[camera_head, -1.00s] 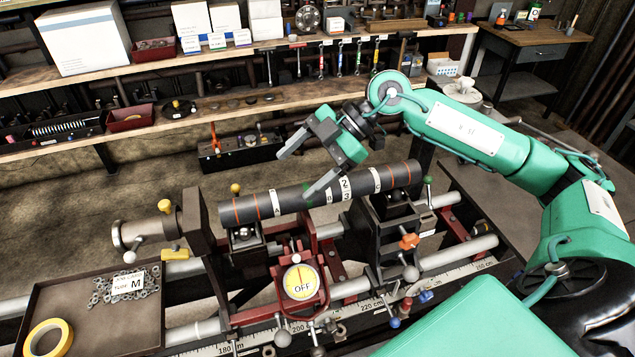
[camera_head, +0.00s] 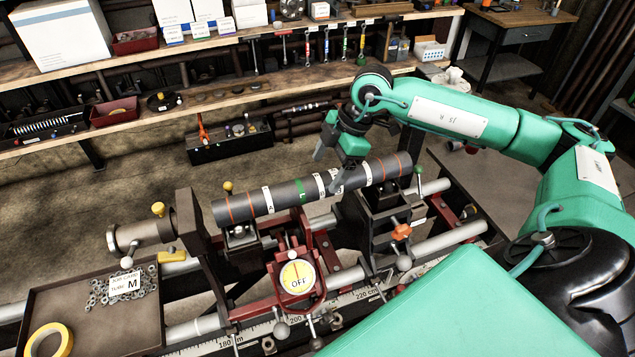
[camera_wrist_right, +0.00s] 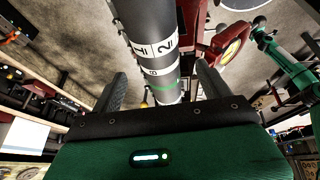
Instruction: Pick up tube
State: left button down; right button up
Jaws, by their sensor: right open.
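The tube (camera_head: 240,207) is a long dark grey cylinder with orange rings, white labels and a green band. It lies on supports on the lathe bed, and it also shows in the right wrist view (camera_wrist_right: 142,22). My right gripper (camera_head: 332,167) is open at the tube's right half, with one finger behind it and one in front. In the right wrist view the tube runs between the two spread fingers (camera_wrist_right: 160,78). I cannot tell whether either finger touches it. My left gripper does not show in the head view.
A red stand with a yellow dial reading OFF (camera_head: 297,275) is in front of the tube. A dark tray (camera_head: 95,325) with small metal parts and yellow tape is at the lower left. A black toolbox (camera_head: 230,143) stands on the floor behind, below shelves (camera_head: 215,95).

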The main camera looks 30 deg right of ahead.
aim_at(323, 177)
jog(key=shift+a+f+p, duration=0.1)
jog(key=shift+f+p, duration=0.1)
jog(key=shift+p, duration=0.1)
jog(key=p+x, duration=0.2)
jog(key=x, duration=0.2)
jog(key=shift+w+f, duration=0.15)
jog(key=shift+f, duration=0.2)
grip_shut()
jog(key=shift+r, duration=0.15)
